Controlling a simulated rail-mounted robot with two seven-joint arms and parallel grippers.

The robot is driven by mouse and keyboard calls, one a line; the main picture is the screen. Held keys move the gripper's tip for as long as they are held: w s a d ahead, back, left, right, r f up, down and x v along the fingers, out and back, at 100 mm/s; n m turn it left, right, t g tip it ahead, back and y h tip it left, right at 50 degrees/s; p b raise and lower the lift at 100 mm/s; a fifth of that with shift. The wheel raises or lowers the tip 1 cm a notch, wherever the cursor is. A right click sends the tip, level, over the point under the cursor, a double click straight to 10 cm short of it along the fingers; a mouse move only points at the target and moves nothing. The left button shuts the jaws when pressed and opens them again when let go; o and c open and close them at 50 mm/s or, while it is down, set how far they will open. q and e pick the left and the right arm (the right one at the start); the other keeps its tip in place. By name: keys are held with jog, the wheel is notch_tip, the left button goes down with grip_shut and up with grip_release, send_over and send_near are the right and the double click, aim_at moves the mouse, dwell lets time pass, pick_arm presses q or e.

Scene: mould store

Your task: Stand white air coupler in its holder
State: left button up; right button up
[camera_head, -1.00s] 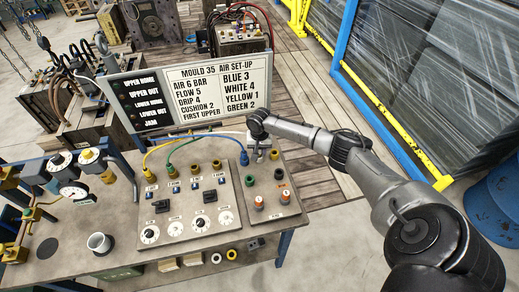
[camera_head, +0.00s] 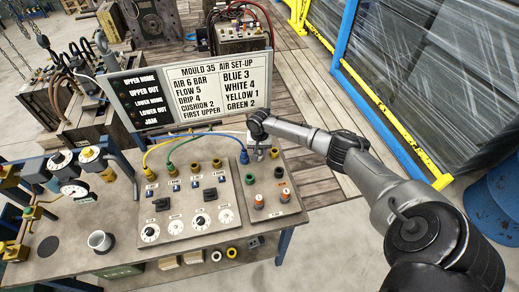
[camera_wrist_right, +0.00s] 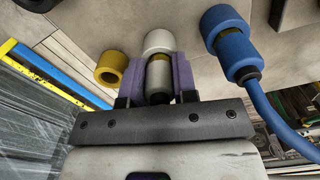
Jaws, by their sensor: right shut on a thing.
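My right gripper (camera_head: 262,151) reaches down over the right end of the panel on the bench. In the right wrist view the purple-padded jaws (camera_wrist_right: 160,76) are shut on a grey cylindrical coupler body (camera_wrist_right: 160,74) with a brass band. A white ring (camera_wrist_right: 158,41) sits at its far end; I cannot tell whether this is the coupler's collar or the holder. The grip hides much of the coupler, and its seating is unclear. My left gripper is not in view.
A blue coupler with its hose (camera_wrist_right: 237,55) stands close beside the grip, and an empty yellow ring (camera_wrist_right: 110,67) is on the other side. The sign board (camera_head: 190,92) rises behind the panel. A white cup (camera_head: 101,241) stands front left.

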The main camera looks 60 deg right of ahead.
jog(key=o, duration=1)
jog(key=shift+o, duration=0.4)
jog(key=o, duration=0.3)
jog(key=shift+r, duration=0.1)
